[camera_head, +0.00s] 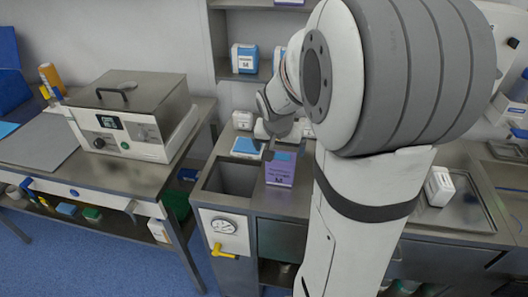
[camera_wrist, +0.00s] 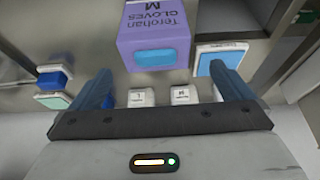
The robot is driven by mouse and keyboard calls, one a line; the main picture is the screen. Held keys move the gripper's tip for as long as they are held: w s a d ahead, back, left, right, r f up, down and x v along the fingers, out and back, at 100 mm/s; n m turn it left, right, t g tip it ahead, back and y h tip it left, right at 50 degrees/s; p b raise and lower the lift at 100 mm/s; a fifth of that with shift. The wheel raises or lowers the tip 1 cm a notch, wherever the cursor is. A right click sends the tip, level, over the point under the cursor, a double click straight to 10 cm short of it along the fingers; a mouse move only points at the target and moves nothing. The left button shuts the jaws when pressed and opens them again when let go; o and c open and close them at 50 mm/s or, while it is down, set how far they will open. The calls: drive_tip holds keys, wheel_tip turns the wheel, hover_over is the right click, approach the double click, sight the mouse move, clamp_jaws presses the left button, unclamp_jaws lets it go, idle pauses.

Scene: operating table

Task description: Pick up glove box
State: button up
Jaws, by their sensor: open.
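The glove box is a purple carton marked "GLOVES M" (camera_head: 281,172), standing on the steel counter near the middle of the head view. In the wrist view the glove box (camera_wrist: 150,48) appears at the top centre, its lettering upside down and a blue oval on one face. My gripper (camera_wrist: 163,84) is open, its two blue-grey fingers apart with nothing held between them. The box shows beyond the fingertips, apart from them. In the head view my gripper (camera_head: 285,145) is just above and behind the box, partly hidden by my arm.
A white-and-blue box (camera_head: 247,147) stands close left of the glove box. An open sink-like recess (camera_head: 232,178) lies left of it. Small white boxes (camera_wrist: 180,96) show between the fingers, farther off. A steel machine (camera_head: 130,112) stands on the left table.

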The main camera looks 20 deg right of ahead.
sight(281, 157)
drive_tip(key=x, duration=0.5)
drive_tip(key=p+x, duration=0.1)
drive_tip(key=x, duration=0.1)
drive_tip(key=shift+s+d+f, duration=0.1)
drive_tip(key=shift+s+f, duration=0.1)
drive_tip(key=shift+f, duration=0.15)
drive_tip(key=c, duration=1.1)
